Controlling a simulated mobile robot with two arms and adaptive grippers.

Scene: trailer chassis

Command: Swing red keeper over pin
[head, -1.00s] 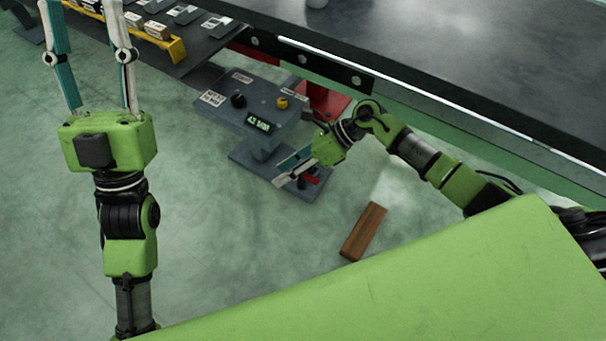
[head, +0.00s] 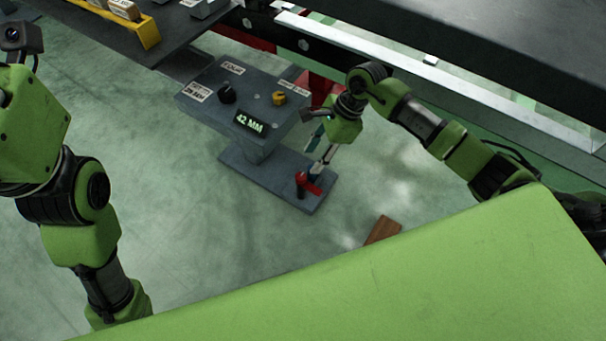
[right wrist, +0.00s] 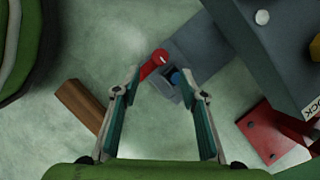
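The red keeper (head: 314,187) is low on the foot of a grey pedestal, beside a small dark upright part. In the right wrist view the keeper (right wrist: 153,65) is a short red bar by the left fingertip; I cannot tell if they touch. My right gripper (right wrist: 168,84) is open around this spot. In the head view the right gripper (head: 318,160) points down at the keeper and partly hides the pin. My left arm's fingers are out of the picture.
The grey pedestal (head: 228,112) carries knobs and a "42 MM" display. A brown block (head: 382,230) lies on the floor nearby. A dark chassis deck and rail (head: 330,58) run behind my right arm. Red brackets hang under it. Floor left of the pedestal is clear.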

